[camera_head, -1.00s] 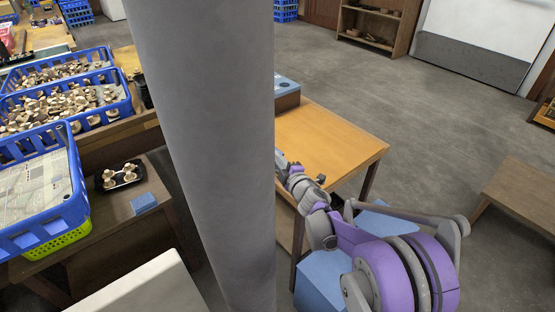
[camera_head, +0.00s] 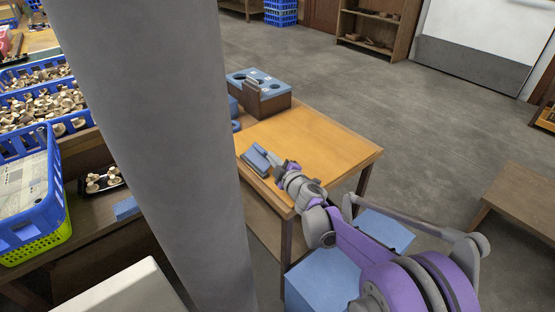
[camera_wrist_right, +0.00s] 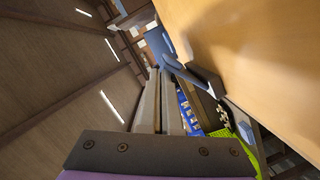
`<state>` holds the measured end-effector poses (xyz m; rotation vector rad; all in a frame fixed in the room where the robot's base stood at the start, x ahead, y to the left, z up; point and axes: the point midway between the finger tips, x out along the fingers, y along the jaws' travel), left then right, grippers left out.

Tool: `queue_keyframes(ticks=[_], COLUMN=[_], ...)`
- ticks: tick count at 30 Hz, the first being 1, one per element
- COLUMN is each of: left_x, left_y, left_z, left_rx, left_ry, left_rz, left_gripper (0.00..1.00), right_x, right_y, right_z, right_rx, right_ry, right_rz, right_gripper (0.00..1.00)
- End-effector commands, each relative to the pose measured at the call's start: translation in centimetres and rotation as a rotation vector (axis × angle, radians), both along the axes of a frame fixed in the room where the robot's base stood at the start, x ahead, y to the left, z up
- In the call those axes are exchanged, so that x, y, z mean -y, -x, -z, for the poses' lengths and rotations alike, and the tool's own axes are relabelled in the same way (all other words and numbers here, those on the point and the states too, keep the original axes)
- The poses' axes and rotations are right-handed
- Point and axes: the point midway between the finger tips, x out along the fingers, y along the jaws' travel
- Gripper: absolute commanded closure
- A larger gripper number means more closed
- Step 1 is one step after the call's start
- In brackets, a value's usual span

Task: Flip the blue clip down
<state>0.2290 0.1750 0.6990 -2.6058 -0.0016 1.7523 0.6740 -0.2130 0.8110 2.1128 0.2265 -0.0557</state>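A blue clip-like piece with a grey part (camera_head: 258,158) lies at the near left side of the orange table top. I cannot tell which part of it turns. My right gripper (camera_head: 282,166) is low over the table at the right end of this piece; whether they touch is unclear. In the right wrist view, its two pale fingers (camera_wrist_right: 160,80) run close together with only a narrow gap, and a blue flat part (camera_wrist_right: 160,45) and a dark blue-grey bar (camera_wrist_right: 190,75) show beyond the tips. My left gripper is not in view.
The orange table (camera_head: 320,145) is mostly bare. A blue-topped box with round holes (camera_head: 258,92) stands at its back left. A grey column blocks part of the view. Blue crates of mushrooms (camera_head: 45,110) and a dark tray (camera_head: 105,180) stand at the left.

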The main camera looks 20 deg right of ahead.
Motion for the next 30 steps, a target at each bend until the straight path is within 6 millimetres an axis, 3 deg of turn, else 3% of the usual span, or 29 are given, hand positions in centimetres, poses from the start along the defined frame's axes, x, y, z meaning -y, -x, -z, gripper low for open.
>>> queue_keyframes(ticks=[12, 30], left_x=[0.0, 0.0], left_y=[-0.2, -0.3], left_z=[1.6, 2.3], left_rx=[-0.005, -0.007], left_ry=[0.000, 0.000], left_rz=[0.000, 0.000], left_gripper=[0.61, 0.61], right_x=[0.9, 1.5], right_y=[-0.5, -0.7], right_z=[1.4, 2.3], right_rx=[0.000, 0.000], right_ry=[0.002, 0.002], right_rz=[0.001, 0.000], right_gripper=[1.00, 1.00])
